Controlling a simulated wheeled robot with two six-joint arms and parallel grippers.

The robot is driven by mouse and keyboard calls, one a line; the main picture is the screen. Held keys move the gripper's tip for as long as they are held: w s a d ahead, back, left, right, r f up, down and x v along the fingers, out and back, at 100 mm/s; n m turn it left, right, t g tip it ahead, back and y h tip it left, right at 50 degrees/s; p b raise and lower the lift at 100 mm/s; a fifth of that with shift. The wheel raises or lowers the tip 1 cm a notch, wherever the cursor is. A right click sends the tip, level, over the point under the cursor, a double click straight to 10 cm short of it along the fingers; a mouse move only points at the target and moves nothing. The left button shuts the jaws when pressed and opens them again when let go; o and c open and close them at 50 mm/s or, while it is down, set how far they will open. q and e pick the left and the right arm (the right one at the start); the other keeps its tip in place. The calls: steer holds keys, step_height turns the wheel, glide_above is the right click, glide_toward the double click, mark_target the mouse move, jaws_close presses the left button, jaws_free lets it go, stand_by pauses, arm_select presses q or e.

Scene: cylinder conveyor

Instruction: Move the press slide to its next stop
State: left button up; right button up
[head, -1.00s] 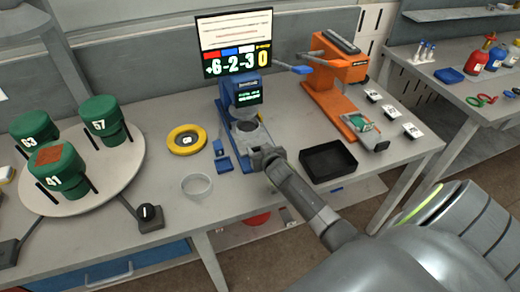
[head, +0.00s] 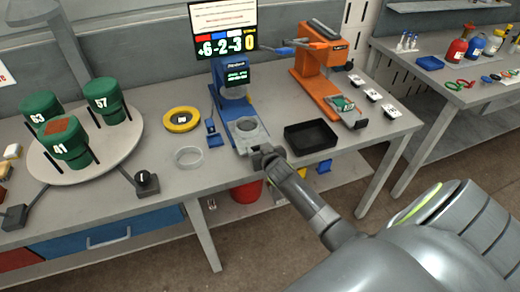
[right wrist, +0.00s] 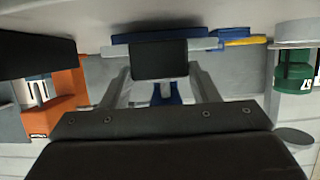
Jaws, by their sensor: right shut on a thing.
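The blue press (head: 233,98) stands on the bench below a screen. Its press slide (head: 246,129), a grey plate with a round seat, sticks out of the press front toward me, and the seat shows clear in front of the press head. My right gripper (head: 264,156) is at the near end of the slide, shut on it. In the right wrist view, both fingers (right wrist: 160,88) point at a dark block at the slide's end, with blue press parts behind. The exact contact is partly hidden. My left gripper is not in view.
An open black tray (head: 312,137) lies just right of the slide, and an orange press (head: 318,75) stands behind it. A turntable (head: 50,153) holds green cylinders. The bench's front edge is close.

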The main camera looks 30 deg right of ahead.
steer(key=o, duration=1.3)
steer(key=shift+s+f, duration=0.15)
steer(key=shift+f, duration=0.05)
steer(key=shift+c, duration=0.2)
steer(key=shift+o, duration=0.6)
steer(key=shift+r, duration=0.15)
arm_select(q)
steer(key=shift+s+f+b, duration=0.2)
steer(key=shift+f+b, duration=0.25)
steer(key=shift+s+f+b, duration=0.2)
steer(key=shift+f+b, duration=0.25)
arm_select(e)
steer(key=v, duration=1.7)
steer(key=shift+s+a, duration=0.15)
steer(key=shift+s, duration=0.05)
